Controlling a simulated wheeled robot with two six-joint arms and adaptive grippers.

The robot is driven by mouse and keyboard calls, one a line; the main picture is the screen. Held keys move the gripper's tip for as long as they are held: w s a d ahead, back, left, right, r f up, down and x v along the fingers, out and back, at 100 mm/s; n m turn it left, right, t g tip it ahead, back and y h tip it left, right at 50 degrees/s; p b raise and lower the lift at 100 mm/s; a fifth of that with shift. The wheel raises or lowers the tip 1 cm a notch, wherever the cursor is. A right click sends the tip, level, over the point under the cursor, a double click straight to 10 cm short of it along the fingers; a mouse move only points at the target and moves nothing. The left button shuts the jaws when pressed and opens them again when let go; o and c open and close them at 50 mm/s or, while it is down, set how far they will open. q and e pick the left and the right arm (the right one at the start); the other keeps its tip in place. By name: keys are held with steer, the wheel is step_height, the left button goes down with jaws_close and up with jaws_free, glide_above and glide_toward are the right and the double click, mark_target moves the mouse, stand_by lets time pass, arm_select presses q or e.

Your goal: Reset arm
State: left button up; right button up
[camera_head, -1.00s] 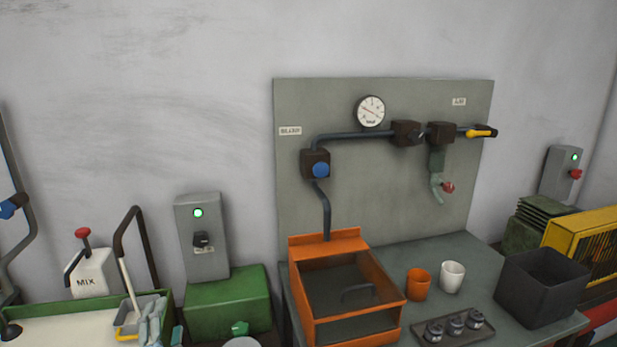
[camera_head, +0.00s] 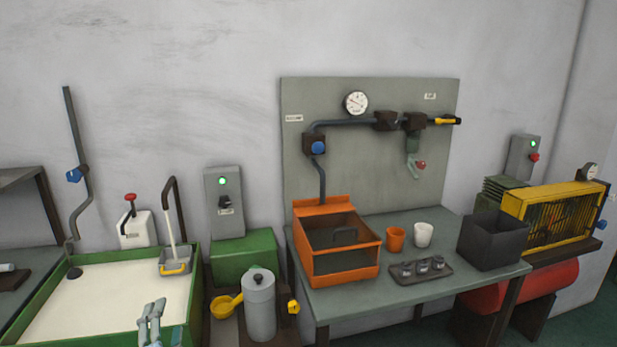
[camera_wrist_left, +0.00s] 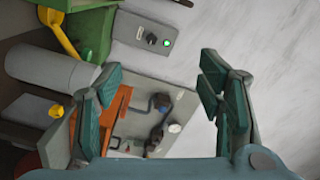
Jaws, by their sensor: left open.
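My left gripper (camera_head: 151,322) shows at the bottom edge of the head view, in front of the green-rimmed tank of pale liquid (camera_head: 110,300). In the left wrist view its two green-padded fingers (camera_wrist_left: 165,105) stand wide apart with nothing between them touching the pads. The orange bin (camera_wrist_left: 118,105), the grey panel and the white wall show beyond the fingers. My right gripper is in neither view.
A grey canister (camera_head: 259,305) and a yellow ladle (camera_head: 222,306) stand right of the tank. The table holds the orange bin (camera_head: 340,270), an orange cup (camera_head: 396,239), a white cup (camera_head: 424,234), a small tray (camera_head: 420,279) and a dark box (camera_head: 492,242).

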arm_select(q)
steer(key=s+d+f+n+g+h, duration=0.1)
steer(key=s+f+n+g, duration=0.2)
steer(key=f, duration=0.8)
steer(key=s+f+n+g+h, duration=0.15)
steer(key=s+f, duration=0.25)
steer(key=f, duration=0.7)
steer(key=s+d+f+n+g+h, duration=0.1)
steer(key=s+f+n+g, duration=0.25)
steer(key=f, duration=0.75)
steer(key=s+f+n+g, duration=0.1)
steer(key=s+f, duration=0.5)
steer(key=s, duration=0.6)
steer(key=s+f+n+g, duration=0.1)
steer(key=s+f+g, duration=0.3)
steer(key=s, duration=0.9)
steer(key=s+f+g, duration=0.3)
steer(key=s+f, duration=0.4)
steer(key=s, duration=0.6)
steer(key=shift+s+d+f+n, duration=0.2)
steer(key=shift+d+f+n, duration=0.15)
steer(key=shift+n, duration=0.05)
